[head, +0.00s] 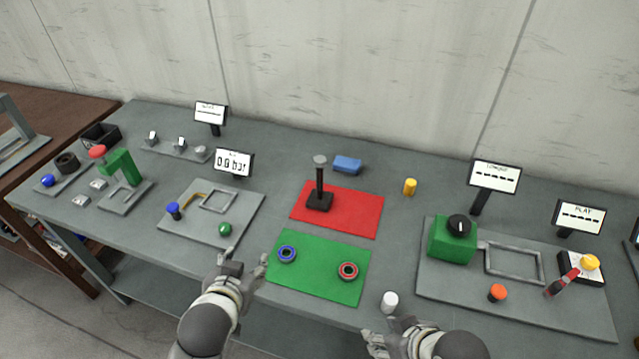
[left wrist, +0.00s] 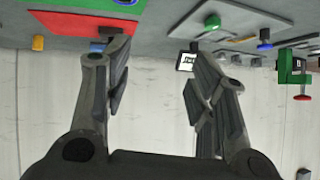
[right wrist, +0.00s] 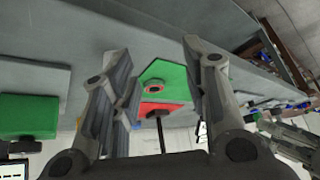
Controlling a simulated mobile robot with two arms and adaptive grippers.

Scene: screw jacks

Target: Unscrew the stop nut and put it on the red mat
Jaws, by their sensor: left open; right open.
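A dark screw jack (head: 320,185) stands upright on the red mat (head: 358,222), near its left side. It has a square black base, a dark rod and a grey round piece (head: 320,159) on top. I cannot tell whether that piece is the stop nut. On the green mat (head: 318,277) in front lie a blue ring (head: 287,254) and a red ring (head: 348,271). My left gripper (head: 243,262) is open and empty, left of the green mat. My right gripper (head: 386,336) is open and empty near the front edge; the right wrist view shows the jack's rod (right wrist: 160,135) beyond its fingers.
A white cylinder (head: 389,301) stands close to my right gripper. A blue block (head: 347,164) and a yellow cylinder (head: 410,186) are behind the red mat. A plate with a green box (head: 452,241) is at right; a plate with a green ball (head: 225,229) is at left.

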